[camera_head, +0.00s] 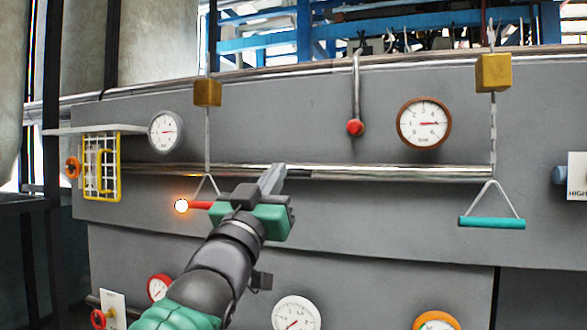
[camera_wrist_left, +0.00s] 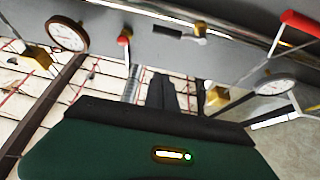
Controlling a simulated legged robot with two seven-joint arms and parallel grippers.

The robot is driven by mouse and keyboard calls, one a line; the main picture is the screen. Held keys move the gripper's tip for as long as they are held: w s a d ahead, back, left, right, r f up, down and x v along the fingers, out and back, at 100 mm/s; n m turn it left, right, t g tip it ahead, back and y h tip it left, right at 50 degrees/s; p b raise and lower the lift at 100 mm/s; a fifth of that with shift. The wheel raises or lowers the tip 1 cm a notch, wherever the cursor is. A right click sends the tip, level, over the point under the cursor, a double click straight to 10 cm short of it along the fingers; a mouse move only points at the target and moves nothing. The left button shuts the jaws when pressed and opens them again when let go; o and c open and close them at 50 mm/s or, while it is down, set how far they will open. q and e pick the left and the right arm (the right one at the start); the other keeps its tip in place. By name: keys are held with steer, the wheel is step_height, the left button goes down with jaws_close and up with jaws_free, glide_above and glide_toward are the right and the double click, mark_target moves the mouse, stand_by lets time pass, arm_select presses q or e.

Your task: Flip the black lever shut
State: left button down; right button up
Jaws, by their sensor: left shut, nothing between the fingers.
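My left gripper (camera_head: 272,178) reaches up in front of the grey panel, its grey fingers together and empty. In the left wrist view its dark fingers (camera_wrist_left: 162,92) point toward the panel. There, a small brass fitting with a short dark lever (camera_wrist_left: 185,30) shows on the panel beyond the fingertips, beside the shiny pipe. The fingers look apart from it. My right gripper is not in view.
A shiny pipe (camera_head: 400,173) runs across the panel. A red pull handle (camera_head: 201,205) hangs left of my gripper, partly covered by it. A teal pull handle (camera_head: 492,222) hangs at right. A red-knobbed rod (camera_head: 355,127) and a brown-rimmed gauge (camera_head: 424,123) are above.

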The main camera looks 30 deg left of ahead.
mark_target(295, 170)
arm_select(q)
steer(key=p+x, duration=0.7)
steer(key=x, duration=0.4)
steer(key=f, duration=0.5)
steer(key=shift+w, duration=0.25)
